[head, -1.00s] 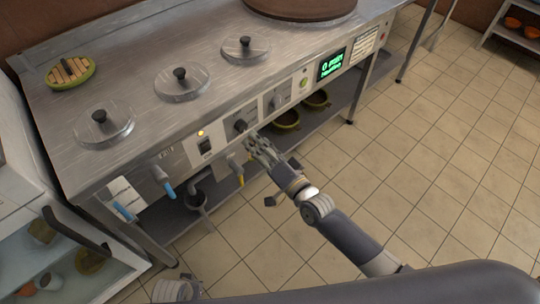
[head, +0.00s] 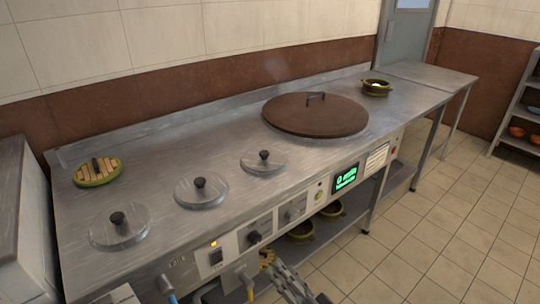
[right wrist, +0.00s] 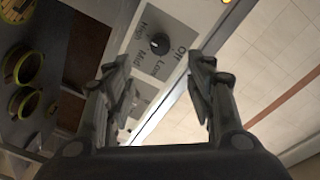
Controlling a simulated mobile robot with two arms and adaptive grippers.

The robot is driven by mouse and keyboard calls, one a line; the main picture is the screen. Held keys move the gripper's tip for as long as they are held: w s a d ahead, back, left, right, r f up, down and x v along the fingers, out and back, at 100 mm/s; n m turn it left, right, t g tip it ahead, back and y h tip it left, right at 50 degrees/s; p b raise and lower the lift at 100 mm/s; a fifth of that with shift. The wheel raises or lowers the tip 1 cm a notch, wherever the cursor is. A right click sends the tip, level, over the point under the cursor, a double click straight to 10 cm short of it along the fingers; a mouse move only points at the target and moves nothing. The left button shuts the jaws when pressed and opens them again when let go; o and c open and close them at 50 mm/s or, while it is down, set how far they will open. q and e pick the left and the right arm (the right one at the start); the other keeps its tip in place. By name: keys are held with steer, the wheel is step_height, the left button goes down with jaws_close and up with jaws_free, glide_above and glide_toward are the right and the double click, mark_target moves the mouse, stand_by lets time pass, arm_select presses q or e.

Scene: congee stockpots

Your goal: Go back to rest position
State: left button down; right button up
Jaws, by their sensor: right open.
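My right gripper (head: 290,284) shows at the bottom edge of the head view, in front of the counter's control panel. In the right wrist view its two fingers (right wrist: 158,92) are spread apart with nothing between them. A black knob (right wrist: 159,44) with High, Mid, Low and Off marks lies beyond the fingertips, apart from them. The same panel's knob (head: 254,237) shows in the head view above the gripper. My left gripper is not in view.
The steel counter (head: 225,140) holds a large brown lid (head: 315,115), several small steel lids, a slatted green-rimmed trivet (head: 97,171) and a green pot (head: 376,87). Green pots (head: 302,231) sit on the shelf below. The tiled floor (head: 440,215) at right is clear.

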steer(key=s+d+f+n+g+h, duration=0.4)
steer(key=s+f, duration=0.3)
steer(key=f, duration=0.5)
steer(key=s+d+f+n+g+h, duration=0.2)
steer(key=s+d+f+g, duration=0.4)
steer(key=f, duration=0.6)
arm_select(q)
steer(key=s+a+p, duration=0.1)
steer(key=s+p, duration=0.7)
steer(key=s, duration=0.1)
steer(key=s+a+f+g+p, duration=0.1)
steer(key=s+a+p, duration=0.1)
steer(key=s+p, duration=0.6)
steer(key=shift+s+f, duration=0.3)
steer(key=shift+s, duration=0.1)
arm_select(e)
steer(key=s+d+f+g+h, duration=0.1)
steer(key=s+d+f, duration=0.1)
steer(key=s, duration=0.8)
steer(key=s+d+f+n+g+h, duration=0.1)
steer(key=s+d+f+g, duration=0.1)
steer(key=s, duration=0.7)
steer(key=s+d+f+g+h, duration=0.1)
steer(key=s+d+f, duration=0.2)
steer(key=s, duration=0.7)
steer(key=shift+s+d+n+g, duration=0.3)
steer(key=shift+s+d+n, duration=0.05)
steer(key=shift+n, duration=0.05)
